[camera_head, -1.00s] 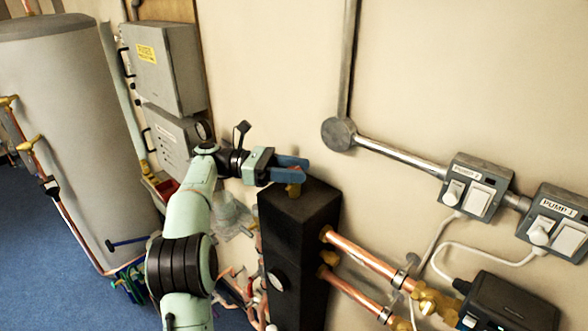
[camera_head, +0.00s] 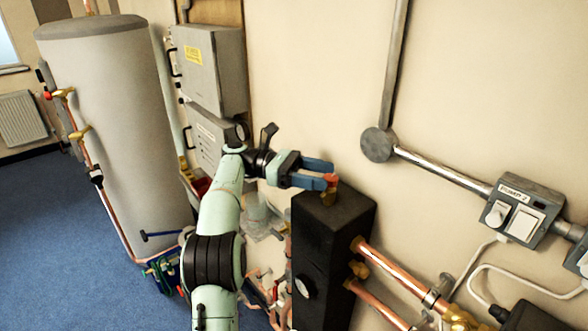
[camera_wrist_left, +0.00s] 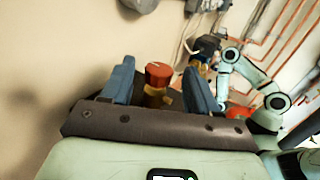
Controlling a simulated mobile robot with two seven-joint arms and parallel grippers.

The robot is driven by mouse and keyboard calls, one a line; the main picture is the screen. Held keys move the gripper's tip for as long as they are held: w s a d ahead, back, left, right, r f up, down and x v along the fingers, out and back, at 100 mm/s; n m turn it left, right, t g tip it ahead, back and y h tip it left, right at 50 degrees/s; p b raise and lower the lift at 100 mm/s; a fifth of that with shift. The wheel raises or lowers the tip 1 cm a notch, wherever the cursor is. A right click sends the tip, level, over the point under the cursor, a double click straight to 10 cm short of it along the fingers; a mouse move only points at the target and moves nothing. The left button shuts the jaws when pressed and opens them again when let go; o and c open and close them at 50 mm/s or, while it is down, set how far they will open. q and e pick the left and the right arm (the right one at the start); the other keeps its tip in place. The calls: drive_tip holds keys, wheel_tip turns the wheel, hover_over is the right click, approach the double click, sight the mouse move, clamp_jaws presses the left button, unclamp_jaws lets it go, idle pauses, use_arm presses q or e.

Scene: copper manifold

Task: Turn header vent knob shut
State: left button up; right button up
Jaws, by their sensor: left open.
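The header vent knob has a red cap (camera_head: 331,179) on a brass body (camera_head: 329,195). It stands upright on top of the black header block (camera_head: 333,215). My left gripper (camera_head: 328,175) is open, its blue fingers level with the cap, which shows at their tips. In the left wrist view the red cap (camera_wrist_left: 159,74) shows in the gap between the two open fingers (camera_wrist_left: 158,88), with space visible on both sides. Part of my right arm (camera_wrist_left: 240,70) shows in the left wrist view; its jaws are not clear.
Copper pipes (camera_head: 395,275) leave the header block to the right. The wall with a grey conduit (camera_head: 440,172) and pump switch box (camera_head: 520,212) lies behind. A grey cylinder (camera_head: 112,120) and grey wall boxes (camera_head: 210,75) stand to the left.

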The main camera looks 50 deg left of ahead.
use_arm(q)
drive_tip(key=v, duration=0.9)
idle(0.8)
